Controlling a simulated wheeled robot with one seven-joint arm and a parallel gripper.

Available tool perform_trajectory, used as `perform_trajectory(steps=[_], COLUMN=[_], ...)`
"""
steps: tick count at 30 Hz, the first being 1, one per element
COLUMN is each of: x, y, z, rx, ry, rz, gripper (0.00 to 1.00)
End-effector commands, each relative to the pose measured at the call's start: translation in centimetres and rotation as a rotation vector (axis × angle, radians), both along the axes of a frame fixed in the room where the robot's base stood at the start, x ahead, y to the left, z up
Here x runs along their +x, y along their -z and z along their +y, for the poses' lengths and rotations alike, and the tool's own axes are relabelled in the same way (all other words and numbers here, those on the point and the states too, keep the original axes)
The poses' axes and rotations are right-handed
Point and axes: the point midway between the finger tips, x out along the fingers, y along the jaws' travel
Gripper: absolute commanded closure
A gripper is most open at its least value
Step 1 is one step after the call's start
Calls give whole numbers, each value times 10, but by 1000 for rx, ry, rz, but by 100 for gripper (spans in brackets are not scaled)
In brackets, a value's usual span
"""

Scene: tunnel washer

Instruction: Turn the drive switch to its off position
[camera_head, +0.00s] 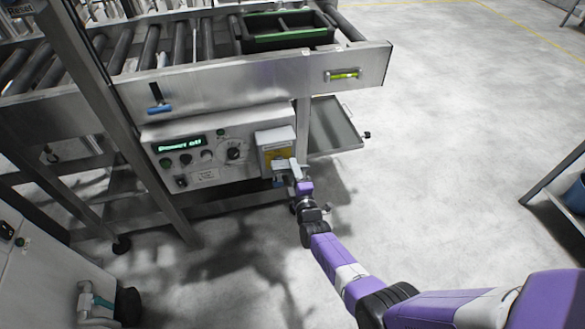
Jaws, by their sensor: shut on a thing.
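The drive switch is a box with a yellow plate (279,154) at the right end of the grey control panel (218,139), under the roller conveyor. My gripper (283,168) is at the lower part of this box, with my purple arm reaching in from the lower right. It is shut on what looks like the drive switch's handle. The handle is mostly hidden by the fingers, so its exact angle cannot be told.
The panel has a lit green display (180,144), a black dial (233,153) and several buttons. A slanted metal post (120,125) is to the left. The floor (440,130) to the right is clear.

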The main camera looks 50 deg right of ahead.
Motion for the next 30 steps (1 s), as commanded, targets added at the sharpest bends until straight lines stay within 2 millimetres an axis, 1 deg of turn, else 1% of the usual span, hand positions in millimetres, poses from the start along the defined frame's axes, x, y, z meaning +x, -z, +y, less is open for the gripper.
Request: perform_trajectory(steps=[3, 10, 26, 27, 29, 30], x=[0, 0, 0, 0, 0, 0], y=[-3, -5, -5, -5, -6, -6], z=[1, 1, 1, 1, 1, 1], rx=[-53, -117, -139, -139, -138, -138], ry=[-2, -2, -3, -3, -2, -2], rz=[37, 81, 96, 96, 95, 95], gripper=[100, 100, 100, 76, 64, 57])
